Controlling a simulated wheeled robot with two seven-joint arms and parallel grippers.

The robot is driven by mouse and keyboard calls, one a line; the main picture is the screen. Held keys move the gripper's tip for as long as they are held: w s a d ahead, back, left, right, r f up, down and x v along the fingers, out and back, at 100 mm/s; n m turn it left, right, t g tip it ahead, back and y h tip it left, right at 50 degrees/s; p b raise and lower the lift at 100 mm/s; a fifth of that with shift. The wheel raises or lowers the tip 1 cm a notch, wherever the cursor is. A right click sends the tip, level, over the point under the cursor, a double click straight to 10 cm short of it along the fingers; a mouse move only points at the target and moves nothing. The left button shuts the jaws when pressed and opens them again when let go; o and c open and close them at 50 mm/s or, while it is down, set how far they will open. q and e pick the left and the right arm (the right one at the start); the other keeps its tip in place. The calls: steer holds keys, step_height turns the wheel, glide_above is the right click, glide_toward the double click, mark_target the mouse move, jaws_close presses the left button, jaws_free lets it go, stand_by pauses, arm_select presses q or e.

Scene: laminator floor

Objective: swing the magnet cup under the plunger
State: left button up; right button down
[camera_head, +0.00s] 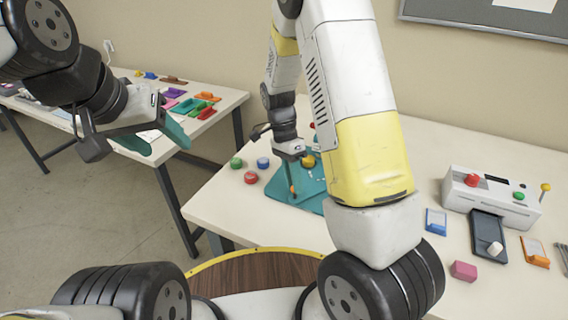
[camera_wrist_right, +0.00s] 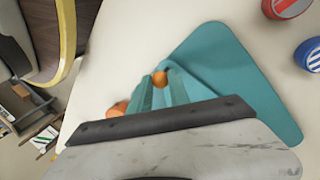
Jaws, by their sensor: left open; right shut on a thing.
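The teal base plate (camera_head: 276,190) of a press lies on the right-hand table, and it also shows in the right wrist view (camera_wrist_right: 225,65). My right gripper (camera_head: 291,185) reaches down over the plate. In the right wrist view its teal fingers are shut on a small orange knob (camera_wrist_right: 160,79). Another orange round part (camera_wrist_right: 117,109) shows beside the fingers. My right arm hides much of the press; I cannot clearly make out the magnet cup or the plunger. My left gripper (camera_head: 155,140) is open and empty, in the air, away from the press.
Green (camera_head: 236,162), blue (camera_head: 263,163) and red (camera_head: 251,177) round pieces lie left of the press. A white machine (camera_head: 492,197) with a red knob, a dark tray (camera_head: 488,232) and a pink block (camera_head: 463,271) are at right. Another table (camera_head: 226,98) stands at left.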

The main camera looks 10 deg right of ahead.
steer(key=shift+s+d+n+t+h, duration=0.2)
steer(key=shift+s+d+n, duration=0.25)
steer(key=shift+n, duration=0.4)
steer(key=shift+s+d+n+t+h, duration=0.1)
steer(key=shift+s+d+n+h, duration=0.25)
steer(key=shift+d+n, duration=0.35)
steer(key=shift+s+d+n+h, duration=0.3)
steer(key=shift+d+n, duration=0.2)
steer(key=shift+n, duration=0.65)
steer(key=shift+s+d+n+t, duration=0.3)
steer(key=shift+d+n+t, duration=0.3)
steer(key=shift+d+n, duration=0.45)
steer(key=shift+s+d+n+t+h, duration=0.1)
steer(key=shift+d+n+t+h, duration=0.45)
steer(key=shift+n, duration=0.7)
steer(key=shift+d+r, duration=0.1)
steer(key=shift+d, duration=0.2)
steer(key=c, duration=1.2)
jaws_free()
steer(key=shift+c, duration=0.2)
